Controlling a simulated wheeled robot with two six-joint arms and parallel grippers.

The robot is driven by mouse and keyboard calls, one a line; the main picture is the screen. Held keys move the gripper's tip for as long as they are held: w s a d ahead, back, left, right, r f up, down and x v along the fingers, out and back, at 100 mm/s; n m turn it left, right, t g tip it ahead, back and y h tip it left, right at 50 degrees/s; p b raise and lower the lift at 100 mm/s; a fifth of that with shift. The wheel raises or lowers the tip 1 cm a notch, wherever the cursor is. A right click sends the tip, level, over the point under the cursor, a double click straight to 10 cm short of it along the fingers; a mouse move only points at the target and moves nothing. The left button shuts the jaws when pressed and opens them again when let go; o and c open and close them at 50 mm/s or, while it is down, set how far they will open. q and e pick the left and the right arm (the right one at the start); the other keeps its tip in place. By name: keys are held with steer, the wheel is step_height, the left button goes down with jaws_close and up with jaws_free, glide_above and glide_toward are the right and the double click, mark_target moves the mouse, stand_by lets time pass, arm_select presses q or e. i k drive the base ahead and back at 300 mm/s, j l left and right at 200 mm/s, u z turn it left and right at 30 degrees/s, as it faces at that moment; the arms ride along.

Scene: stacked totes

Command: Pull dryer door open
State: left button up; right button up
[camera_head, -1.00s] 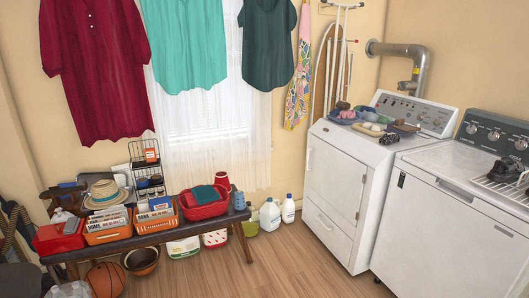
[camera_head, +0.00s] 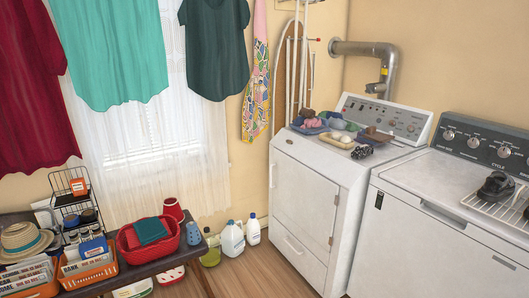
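The white dryer (camera_head: 303,200) stands right of centre against the wall, with a metal vent pipe (camera_head: 372,50) behind it. Its front door (camera_head: 301,192) looks closed and flush with the front panel. A small dark fitting shows at the door's right edge, and a slim handle (camera_head: 292,244) shows on the panel below. Neither of my grippers shows in the head view, so I cannot tell their state.
A second white machine (camera_head: 435,235) stands close on the right. A bench (camera_head: 150,268) with baskets is at lower left. Bottles (camera_head: 233,240) stand on the floor left of the dryer. Small items (camera_head: 335,130) lie on the dryer top.

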mark_target(305, 194)
steer(key=i, duration=1.5)
steer(key=i+j+z, duration=0.1)
steer(key=i+z, duration=0.3)
steer(key=i, duration=0.2)
steer(key=i+j+z, duration=0.4)
steer(key=i, duration=0.15)
steer(key=i+j+z, duration=0.45)
steer(key=i+l, duration=0.05)
steer(key=i, duration=0.05)
